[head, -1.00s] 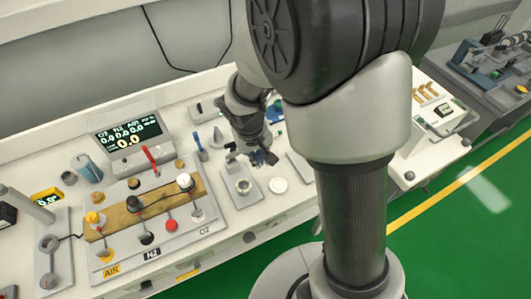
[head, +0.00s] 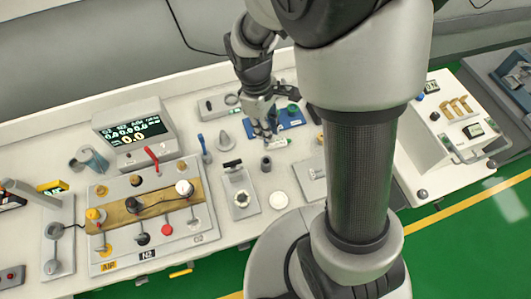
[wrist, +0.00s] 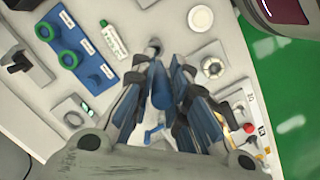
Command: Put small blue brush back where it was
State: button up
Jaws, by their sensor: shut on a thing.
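My gripper (head: 266,134) is above the bench at its back middle, beside a blue rack. In the wrist view its fingers (wrist: 172,72) are close together, around a narrow blue piece (wrist: 161,90), which looks like the small blue brush. The fingers hide much of it, and its bristles cannot be made out. In the head view the held thing is too small to tell. An upright blue-handled thing (head: 202,143) stands on the bench left of my gripper; a light blue part (wrist: 152,135) shows below the fingers in the wrist view.
The blue rack (head: 288,118) with green rings lies just behind and right of my gripper. A white tube (wrist: 110,40) with a green cap and a short grey cylinder (head: 266,164) are close by. A panel with knobs (head: 150,235) fills the left. My arm hides the bench's right middle.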

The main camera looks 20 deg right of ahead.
notch_tip(320, 180, down, 14)
jog(key=b, duration=0.3)
jog(key=shift+w, duration=0.2)
jog(key=o, duration=0.8)
jog(key=shift+m+t, duration=0.5)
jog(key=shift+m, duration=0.3)
jog(key=r+p, duration=0.1)
jog(key=r, duration=0.5)
jog(key=r+p, duration=0.1)
jog(key=r, duration=0.5)
jog(key=r+p, duration=0.1)
jog(key=r, duration=0.5)
jog(key=shift+s+a+r, duration=0.1)
jog(key=shift+a+r, duration=0.1)
jog(key=shift+a, duration=0.15)
jog(key=s+r+m+t+y, duration=0.1)
jog(key=s+r+m+t, duration=0.3)
jog(key=s+r, duration=0.9)
jog(key=s+d+m, duration=0.1)
jog(key=s+m, duration=0.1)
jog(key=m, duration=0.1)
jog(key=shift+r+t, duration=0.35)
jog(key=shift+t, duration=0.05)
